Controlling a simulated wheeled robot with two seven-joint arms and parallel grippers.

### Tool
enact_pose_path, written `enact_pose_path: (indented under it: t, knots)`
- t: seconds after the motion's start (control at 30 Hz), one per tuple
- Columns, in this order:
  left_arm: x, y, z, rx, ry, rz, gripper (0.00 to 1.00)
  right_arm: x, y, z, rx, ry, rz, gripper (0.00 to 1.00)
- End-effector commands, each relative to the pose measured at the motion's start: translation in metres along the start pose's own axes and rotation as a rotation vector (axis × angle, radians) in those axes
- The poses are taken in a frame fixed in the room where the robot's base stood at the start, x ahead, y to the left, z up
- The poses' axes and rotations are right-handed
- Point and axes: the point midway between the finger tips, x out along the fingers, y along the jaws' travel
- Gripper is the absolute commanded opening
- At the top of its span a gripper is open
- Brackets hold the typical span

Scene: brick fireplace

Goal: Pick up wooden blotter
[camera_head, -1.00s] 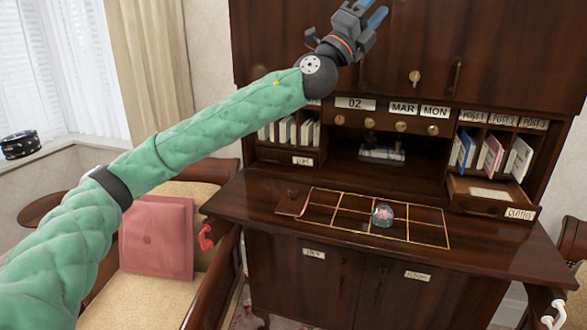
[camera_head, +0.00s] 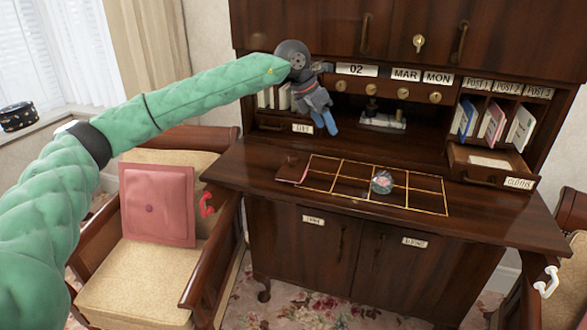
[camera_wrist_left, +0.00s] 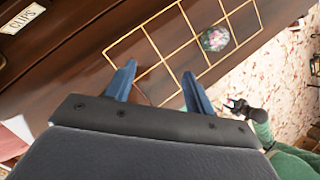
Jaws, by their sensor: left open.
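The wooden blotter looks to be the small dark reddish-brown piece with a little knob (camera_head: 292,168). It lies on the desk top at the left end of the gold-lined grid. My left gripper (camera_head: 327,122) is open and empty, pointing down above the back of the desk, behind and right of the blotter and apart from it. In the left wrist view, its blue fingers (camera_wrist_left: 160,75) are spread over the grid, with nothing between them. I cannot make out the blotter there; the gripper body may hide it. A dark gripper on a green arm, apparently my right (camera_wrist_left: 240,107), shows small there.
A glass paperweight (camera_head: 382,182) sits on the grid. A stand with dark knobs (camera_head: 383,121) is in the back recess. The open drawer (camera_head: 490,166) juts out at right, and card slots flank the recess. The desk's front is clear.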

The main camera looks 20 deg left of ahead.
Motion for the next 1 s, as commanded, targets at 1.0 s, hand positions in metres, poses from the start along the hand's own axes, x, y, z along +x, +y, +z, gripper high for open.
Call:
enact_pose_path:
  t: [1.0]
  knots:
    - [0.01,0.03,-0.097,-0.042,0.456,0.136,0.54,0.056,0.005,-0.001,-0.003,-0.011,0.01,0.36]
